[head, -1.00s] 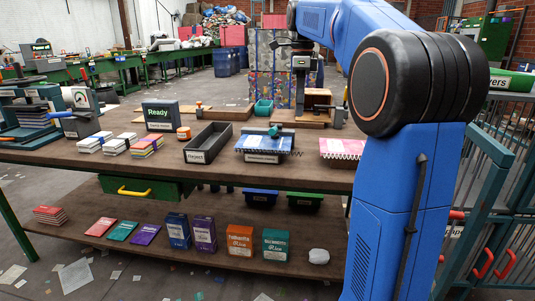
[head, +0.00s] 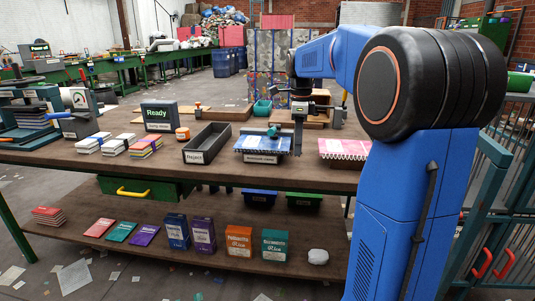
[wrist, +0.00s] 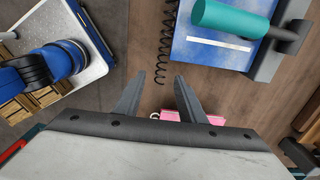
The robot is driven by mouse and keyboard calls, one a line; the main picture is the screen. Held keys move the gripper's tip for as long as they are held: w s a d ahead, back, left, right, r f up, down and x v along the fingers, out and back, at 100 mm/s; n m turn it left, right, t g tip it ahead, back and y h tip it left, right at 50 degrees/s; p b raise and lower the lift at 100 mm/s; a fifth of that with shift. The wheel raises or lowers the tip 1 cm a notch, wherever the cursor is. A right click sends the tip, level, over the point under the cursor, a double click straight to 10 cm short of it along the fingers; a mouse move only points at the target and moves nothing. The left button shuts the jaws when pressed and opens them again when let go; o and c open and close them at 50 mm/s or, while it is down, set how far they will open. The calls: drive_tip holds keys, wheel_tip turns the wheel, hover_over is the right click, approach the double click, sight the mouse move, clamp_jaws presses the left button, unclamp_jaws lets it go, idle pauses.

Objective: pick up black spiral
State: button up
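The black spiral (wrist: 166,45) is a thin black coil lying on the brown tabletop, along the edge of the blue notebook (wrist: 200,50) in the wrist view. My gripper (wrist: 160,75) is open, with its two grey fingers apart and the lower end of the spiral between their tips. I cannot tell whether either finger touches it. In the head view my gripper (head: 298,150) points down at the right end of the blue notebook (head: 262,144), and the spiral is too hidden there to make out.
A teal-handled tool (wrist: 230,18) lies over the blue notebook. A pink notebook (head: 343,148) is to the right; a dark open tray (head: 207,143) is to the left.

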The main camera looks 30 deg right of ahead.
drive_tip(key=shift+f, duration=0.85)
clamp_jaws()
drive_tip(key=shift+r, duration=1.8)
drive_tip(key=s+a, duration=1)
drive_tip(key=s, duration=0.5)
